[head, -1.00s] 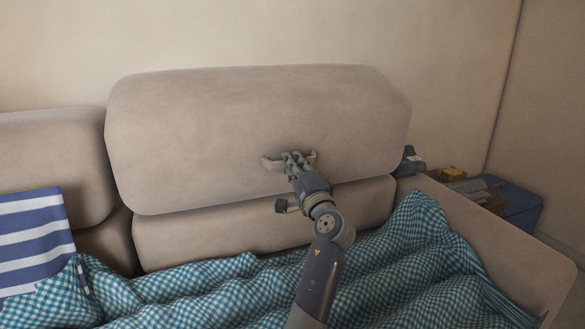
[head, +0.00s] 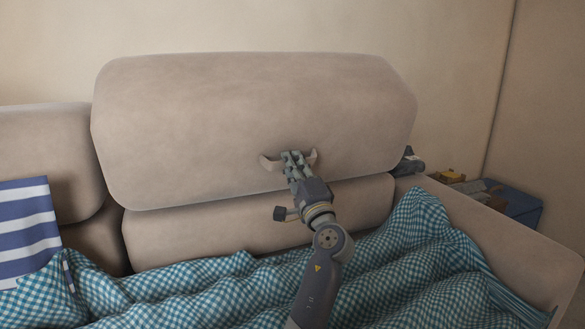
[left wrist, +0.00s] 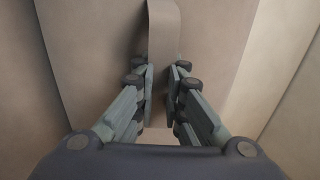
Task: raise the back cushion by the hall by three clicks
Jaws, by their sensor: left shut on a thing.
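The large beige back cushion (head: 230,105) stands at the back of the sofa, above a lower beige section (head: 220,232). Its upper part leans toward me. A beige fabric strap (head: 270,163) sits low on its front, right of the middle. My left gripper (head: 294,157) is shut on this strap, with the strap's ends showing on both sides of the fingers. In the left wrist view the strap (left wrist: 163,30) runs down between the two fingers (left wrist: 160,85). The fingers hide its middle. My right gripper is not in view.
A second back cushion (head: 45,150) stands lower at the left. A teal checked blanket (head: 200,295) covers the seat, and a striped blue and white cloth (head: 25,225) lies at the left. The sofa arm (head: 500,240) is at the right, with a blue box (head: 515,205) beyond it.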

